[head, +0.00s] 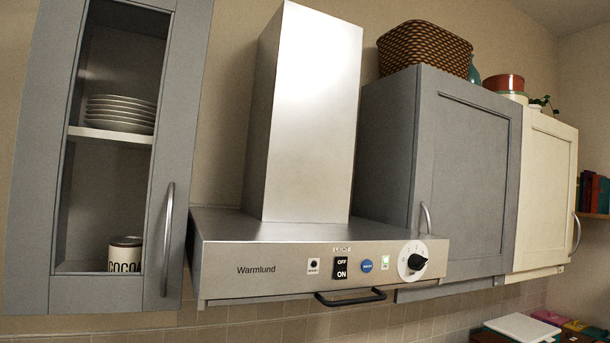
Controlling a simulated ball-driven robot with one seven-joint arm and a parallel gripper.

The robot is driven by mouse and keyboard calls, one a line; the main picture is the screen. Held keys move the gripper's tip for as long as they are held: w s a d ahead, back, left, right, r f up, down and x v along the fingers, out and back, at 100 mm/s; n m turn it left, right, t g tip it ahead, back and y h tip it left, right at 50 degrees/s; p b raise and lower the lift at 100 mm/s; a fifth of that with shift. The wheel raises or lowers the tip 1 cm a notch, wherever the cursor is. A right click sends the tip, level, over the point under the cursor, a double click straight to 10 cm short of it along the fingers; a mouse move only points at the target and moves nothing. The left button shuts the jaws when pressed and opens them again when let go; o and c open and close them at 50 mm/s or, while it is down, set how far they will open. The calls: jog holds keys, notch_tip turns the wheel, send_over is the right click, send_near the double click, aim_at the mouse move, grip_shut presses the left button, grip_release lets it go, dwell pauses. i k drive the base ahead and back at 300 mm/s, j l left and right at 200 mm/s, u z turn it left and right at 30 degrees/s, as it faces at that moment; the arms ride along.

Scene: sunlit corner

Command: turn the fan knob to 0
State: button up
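The fan knob (416,262) is a black pointer knob on a round white dial (405,251) at the right end of the range hood's front panel (270,268). Its pointed end seems to aim to the right and slightly up. The numbers on the dial are too small to read. My gripper is not in view.
A black handle bar (350,298) sticks out under the panel. A grey cupboard with a glazed door (175,150) stands left of the hood, and a closed grey cupboard (470,180) with a protruding handle (426,218) stands right. The space before the panel looks clear.

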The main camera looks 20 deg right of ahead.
aim_at(417, 262)
jog(key=i+l, duration=0.1)
jog(key=l, duration=0.25)
jog(key=i+l, duration=0.15)
jog(key=l, duration=0.2)
jog(key=i+l, duration=0.1)
jog(key=l, duration=0.2)
jog(key=i+l, duration=0.15)
jog(key=l, duration=0.2)
jog(key=i+l, duration=0.1)
jog(key=l, duration=0.25)
